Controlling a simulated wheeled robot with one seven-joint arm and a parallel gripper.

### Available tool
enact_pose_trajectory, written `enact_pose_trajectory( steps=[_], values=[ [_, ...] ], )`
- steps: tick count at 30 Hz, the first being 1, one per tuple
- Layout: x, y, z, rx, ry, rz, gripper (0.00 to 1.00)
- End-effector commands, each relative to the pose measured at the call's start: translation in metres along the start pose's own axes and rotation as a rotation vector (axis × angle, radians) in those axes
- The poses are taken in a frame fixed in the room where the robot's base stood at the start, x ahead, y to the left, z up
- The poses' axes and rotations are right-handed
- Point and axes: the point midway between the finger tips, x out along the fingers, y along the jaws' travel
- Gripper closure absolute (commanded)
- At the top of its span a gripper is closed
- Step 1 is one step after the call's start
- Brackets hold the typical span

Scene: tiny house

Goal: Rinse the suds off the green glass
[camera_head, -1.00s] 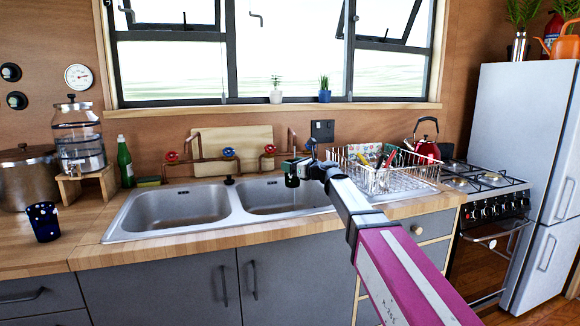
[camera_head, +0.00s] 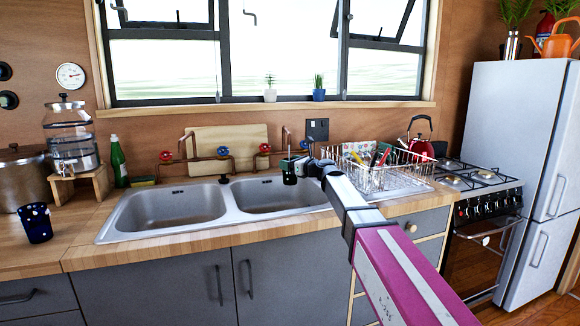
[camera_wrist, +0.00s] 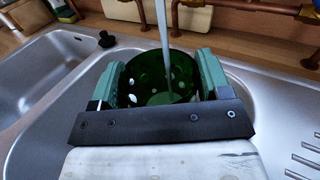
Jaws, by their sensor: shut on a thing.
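The green glass (camera_wrist: 145,78) is held between the green finger pads of my gripper (camera_wrist: 158,85), with its open mouth facing up in the wrist view. White spots show on its wall. A pale vertical stream, which looks like running water, comes down into the glass. In the head view the glass (camera_head: 289,180) is a small dark shape at my gripper (camera_head: 290,168), over the back of the right sink basin (camera_head: 265,200). The underside of the glass is hidden.
Copper pipes with red and blue tap handles (camera_head: 223,151) run behind the sink. A dish rack (camera_head: 375,178) stands close on the right. A blue spotted cup (camera_head: 36,224) and a green bottle (camera_head: 118,162) stand left. The left basin (camera_head: 170,208) is empty.

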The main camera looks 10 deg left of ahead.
Motion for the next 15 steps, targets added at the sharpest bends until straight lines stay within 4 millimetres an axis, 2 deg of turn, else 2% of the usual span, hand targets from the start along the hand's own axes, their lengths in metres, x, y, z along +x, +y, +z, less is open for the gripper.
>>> enact_pose_trajectory(
  steps=[15],
  values=[
    [-0.01, -0.003, 0.0, 0.0, -0.001, -0.001, 0.6]
  ],
)
